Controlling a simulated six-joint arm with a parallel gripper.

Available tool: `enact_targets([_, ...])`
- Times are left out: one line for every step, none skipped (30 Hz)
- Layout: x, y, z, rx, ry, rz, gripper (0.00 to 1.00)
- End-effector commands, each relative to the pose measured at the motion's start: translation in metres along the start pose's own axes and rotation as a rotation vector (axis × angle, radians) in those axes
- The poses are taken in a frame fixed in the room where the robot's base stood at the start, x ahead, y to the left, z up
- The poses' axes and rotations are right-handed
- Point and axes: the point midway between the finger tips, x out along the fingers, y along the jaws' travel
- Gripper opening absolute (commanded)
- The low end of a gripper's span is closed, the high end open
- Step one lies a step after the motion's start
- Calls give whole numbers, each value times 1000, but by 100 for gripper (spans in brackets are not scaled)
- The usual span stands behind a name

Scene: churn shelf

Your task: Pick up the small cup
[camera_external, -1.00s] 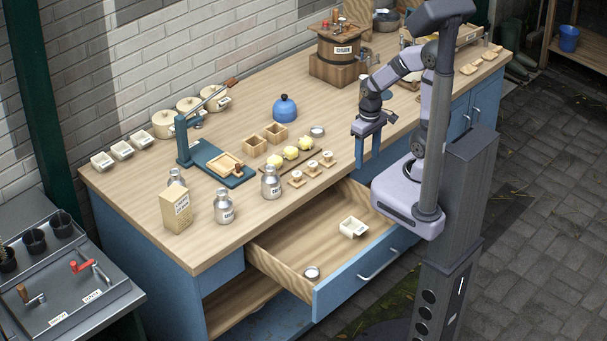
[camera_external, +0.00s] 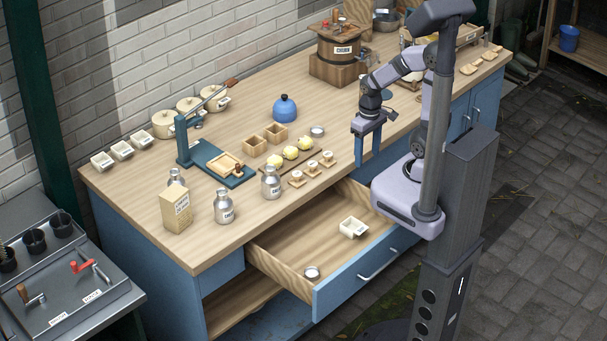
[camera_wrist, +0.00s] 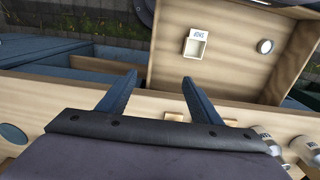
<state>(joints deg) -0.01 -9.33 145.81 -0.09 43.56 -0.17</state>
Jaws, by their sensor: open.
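A small round metal cup (camera_external: 312,273) stands in the open drawer near its front left corner. It also shows in the wrist view (camera_wrist: 265,46), at the right. A similar small round metal cup (camera_external: 317,131) stands on the worktop behind the samples; a round rim at the wrist view's left edge (camera_wrist: 12,134) may be this one. My gripper (camera_external: 368,150) is open and empty, pointing down near the worktop's front edge, well right of the drawer cup. Its two blue fingers are spread apart in the wrist view (camera_wrist: 160,80).
The open drawer (camera_external: 282,272) also holds a white labelled tub (camera_external: 353,228). Metal cans (camera_external: 224,207), a board with yellow lumps (camera_external: 291,153), wooden boxes (camera_external: 276,134) and a blue kettle-like pot (camera_external: 285,107) stand on the worktop. The drawer floor between tub and cup is clear.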

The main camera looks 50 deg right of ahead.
Motion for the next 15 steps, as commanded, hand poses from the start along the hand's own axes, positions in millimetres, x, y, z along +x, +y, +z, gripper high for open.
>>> enact_targets([-6, 0, -1, 0, 6, 0, 59])
enact_targets([-10, 0, -1, 0, 6, 0, 59])
enact_targets([-17, 0, -1, 0, 8, 0, 59])
enact_targets([-20, 0, -1, 0, 7, 0, 59])
enact_targets([-23, 0, -1, 0, 6, 0, 59])
enact_targets([-28, 0, -1, 0, 6, 0, 59])
enact_targets([-32, 0, -1, 0, 6, 0, 59])
enact_targets([-37, 0, -1, 0, 7, 0, 59])
enact_targets([-42, 0, -1, 0, 6, 0, 59])
enact_targets([-42, 0, -1, 21, -4, -8, 59])
enact_targets([-39, -1, -2, 54, -16, -22, 59])
enact_targets([-38, -2, -3, 91, -28, -37, 59])
enact_targets([-38, -2, -5, 121, -36, -50, 59])
enact_targets([-37, -3, -6, 150, -44, -62, 59])
enact_targets([-37, -4, -8, 189, -55, -79, 59])
